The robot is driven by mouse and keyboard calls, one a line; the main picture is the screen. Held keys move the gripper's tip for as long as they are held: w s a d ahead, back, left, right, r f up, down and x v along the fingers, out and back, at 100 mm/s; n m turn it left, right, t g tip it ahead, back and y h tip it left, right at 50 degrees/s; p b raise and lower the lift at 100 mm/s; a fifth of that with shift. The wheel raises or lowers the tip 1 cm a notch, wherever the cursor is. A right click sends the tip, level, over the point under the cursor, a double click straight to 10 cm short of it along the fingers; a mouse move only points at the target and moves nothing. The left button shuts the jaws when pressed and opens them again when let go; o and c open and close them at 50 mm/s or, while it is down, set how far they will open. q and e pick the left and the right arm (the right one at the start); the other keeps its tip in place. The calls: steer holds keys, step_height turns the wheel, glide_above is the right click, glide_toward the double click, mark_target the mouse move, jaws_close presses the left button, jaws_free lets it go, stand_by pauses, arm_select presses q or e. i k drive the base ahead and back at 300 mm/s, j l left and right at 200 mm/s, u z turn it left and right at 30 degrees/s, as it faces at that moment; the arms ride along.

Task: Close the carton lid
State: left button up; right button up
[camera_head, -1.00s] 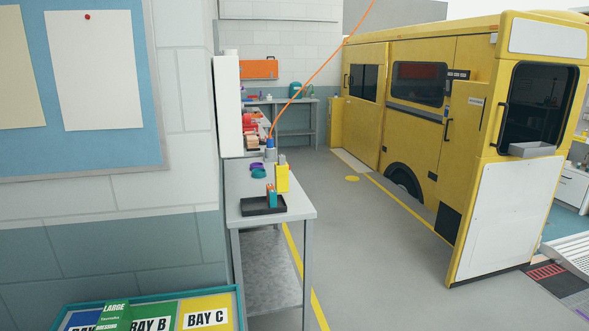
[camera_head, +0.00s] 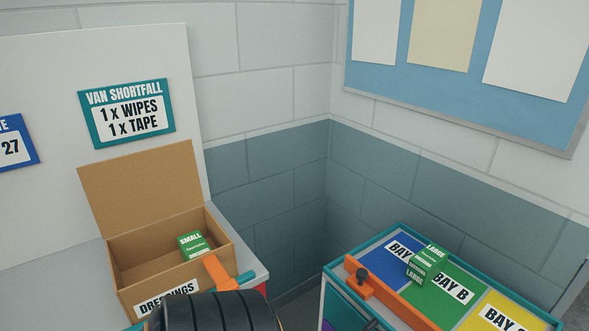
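The brown cardboard carton (camera_head: 225,237) stands on a grey surface at the left. Its label, partly hidden, reads "DRESSINGS". Its lid (camera_head: 140,185) is open, standing up at the back and leaning against the white panel. A small green box (camera_head: 193,245) marked "SMALL" sits inside, near the right end. No fingers of either gripper can be made out.
A teal-edged tray (camera_head: 420,240) at the lower right has blue, green and yellow bay panels. A green "LARGE" box (camera_head: 427,262) stands on it. A sign (camera_head: 127,112) reads "VAN SHORTFALL".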

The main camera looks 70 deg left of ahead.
mark_target(127, 193)
steer(key=u, duration=3.05)
